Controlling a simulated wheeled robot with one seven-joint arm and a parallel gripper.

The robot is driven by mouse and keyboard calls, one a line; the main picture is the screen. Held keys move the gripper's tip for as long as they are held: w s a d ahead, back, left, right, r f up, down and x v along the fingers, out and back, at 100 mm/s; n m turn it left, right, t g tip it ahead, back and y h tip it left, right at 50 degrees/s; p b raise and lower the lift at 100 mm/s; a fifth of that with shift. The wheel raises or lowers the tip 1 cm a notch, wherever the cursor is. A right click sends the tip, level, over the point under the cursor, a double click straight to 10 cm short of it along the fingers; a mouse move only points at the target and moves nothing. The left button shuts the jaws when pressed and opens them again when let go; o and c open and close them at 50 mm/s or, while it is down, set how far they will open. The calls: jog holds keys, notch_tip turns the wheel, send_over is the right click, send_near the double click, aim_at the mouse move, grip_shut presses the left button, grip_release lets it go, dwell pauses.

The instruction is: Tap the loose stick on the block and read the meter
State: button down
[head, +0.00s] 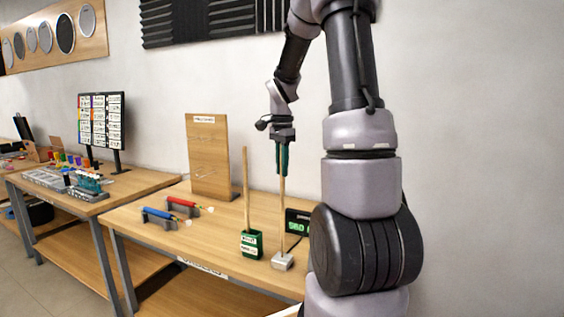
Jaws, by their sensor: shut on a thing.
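My gripper (283,152) is shut on a thin wooden stick (282,205) and holds it upright. The stick's lower end is at the small light-grey block (283,262) on the table; I cannot tell whether they touch. The meter (297,221), a black box with green digits, stands just behind and right of the stick. It seems to read 560 or 580, and my arm hides its right side. A second wooden stick (246,190) stands upright in a green labelled holder (250,243), left of the block.
A red tool (181,202) and a blue tool (158,214) lie on grey rests at the left of the table. An upright wooden board (209,155) stands behind them. The table's front left is clear.

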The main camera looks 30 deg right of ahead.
jog(key=shift+r, duration=2.6)
